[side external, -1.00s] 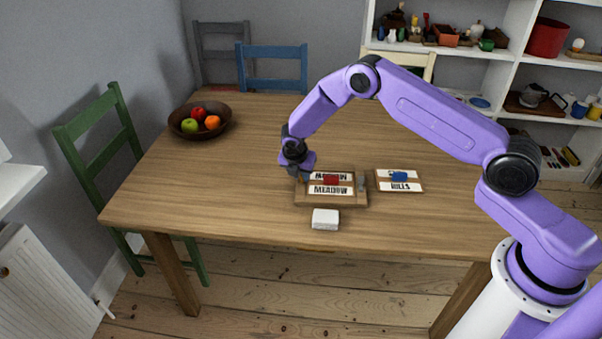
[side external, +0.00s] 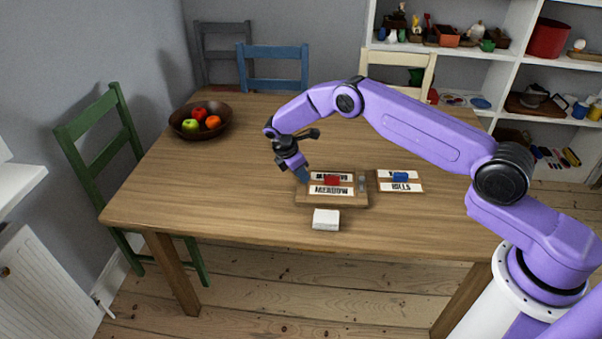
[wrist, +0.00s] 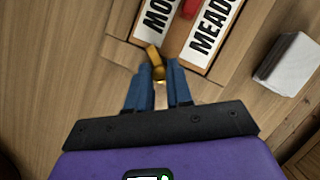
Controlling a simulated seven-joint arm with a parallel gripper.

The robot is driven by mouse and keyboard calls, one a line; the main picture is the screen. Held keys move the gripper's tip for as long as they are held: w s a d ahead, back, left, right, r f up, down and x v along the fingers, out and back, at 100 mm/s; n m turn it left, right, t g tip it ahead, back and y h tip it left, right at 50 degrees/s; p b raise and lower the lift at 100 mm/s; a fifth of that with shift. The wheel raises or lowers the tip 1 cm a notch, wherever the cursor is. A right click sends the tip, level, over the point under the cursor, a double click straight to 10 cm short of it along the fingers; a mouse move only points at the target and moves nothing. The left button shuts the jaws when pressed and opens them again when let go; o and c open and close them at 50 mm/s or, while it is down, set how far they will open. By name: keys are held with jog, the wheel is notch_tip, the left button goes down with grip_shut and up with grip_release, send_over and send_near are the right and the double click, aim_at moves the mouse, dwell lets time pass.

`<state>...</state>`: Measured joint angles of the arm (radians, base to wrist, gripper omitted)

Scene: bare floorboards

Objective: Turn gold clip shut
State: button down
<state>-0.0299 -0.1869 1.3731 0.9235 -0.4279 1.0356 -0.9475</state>
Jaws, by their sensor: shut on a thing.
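The gold clip (wrist: 154,62) shows in the wrist view at the near edge of a wooden board (side external: 335,203), its upper part angled towards the upper left. My gripper (wrist: 159,76) is shut on it, with one blue finger on each side of its lower part. In the side view my gripper (side external: 303,178) is tilted over the board's left end, and hides the clip there. The board holds white cards, one reading MEADOW (side external: 330,190), with a red piece (side external: 332,181) between them. A grey clip (side external: 362,182) is at the board's right end.
A white block (side external: 326,219) lies in front of the board. Another card board reading HILLS (side external: 401,188), with a blue piece (side external: 400,177), lies to the right. A fruit bowl (side external: 182,130) stands at the back left. The table left of the board is clear.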

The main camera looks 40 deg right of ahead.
jog(key=m+g, duration=0.1)
jog(key=m, duration=0.1)
jog(key=m+y, duration=0.1)
jog(key=m, duration=0.2)
jog(key=shift+w+m+g, duration=0.15)
jog(key=shift+m+g, duration=0.15)
jog(key=shift+g, duration=0.1)
jog(key=shift+m, duration=0.6)
jog(key=c, duration=1)
grip_release()
jog(key=shift+d, duration=0.1)
jog(key=shift+r, duration=0.15)
jog(key=shift+r, duration=1.45)
jog(key=shift+s+d+r, duration=0.15)
jog(key=shift+s+r, duration=1.5)
jog(key=shift+s, duration=0.7)
jog(key=shift+s+d+r, duration=0.1)
jog(key=shift+s+r, duration=1.5)
jog(key=shift+s, duration=0.7)
jog(key=shift+s+d+r, duration=0.15)
jog(key=shift+s+r, duration=1.5)
jog(key=shift+s, duration=0.7)
